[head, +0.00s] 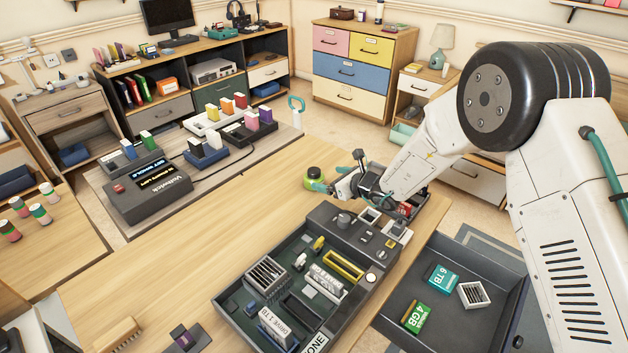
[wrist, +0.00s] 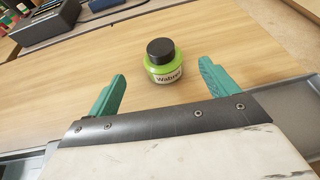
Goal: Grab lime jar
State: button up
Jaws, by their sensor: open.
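The lime jar (head: 315,177) is a small round lime-green jar with a black lid, standing upright on the wooden table. In the wrist view the lime jar (wrist: 165,66) shows a pale label with dark lettering, partly cut off by its curve. My gripper (head: 325,190) is close to the jar on its right side in the head view. In the wrist view my gripper (wrist: 164,88) has its two teal fingers wide apart. The jar stands ahead of the fingers, roughly centred between them, and nothing is held.
A dark tray of computer parts (head: 222,305) sits on the table in front of the arm. An open drawer (head: 455,325) with colored boxes is at the lower right. A grey console (head: 147,203) stands to the left. The table (head: 245,210) left of the jar is clear.

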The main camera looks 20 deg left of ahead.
aim_at(319, 178)
jog(key=shift+w+a+f+m, duration=0.1)
jog(key=shift+a+f+m, duration=0.05)
jog(key=shift+f, duration=0.3)
jog(key=shift+w+a+f+m, duration=0.1)
jog(key=shift+a+f+m, duration=0.05)
jog(key=shift+f, duration=0.25)
jog(key=x, duration=0.7)
jog(key=shift+w+a, duration=0.15)
jog(key=shift+a, duration=0.05)
jog(key=shift+r, duration=0.1)
jog(key=c, duration=1.1)
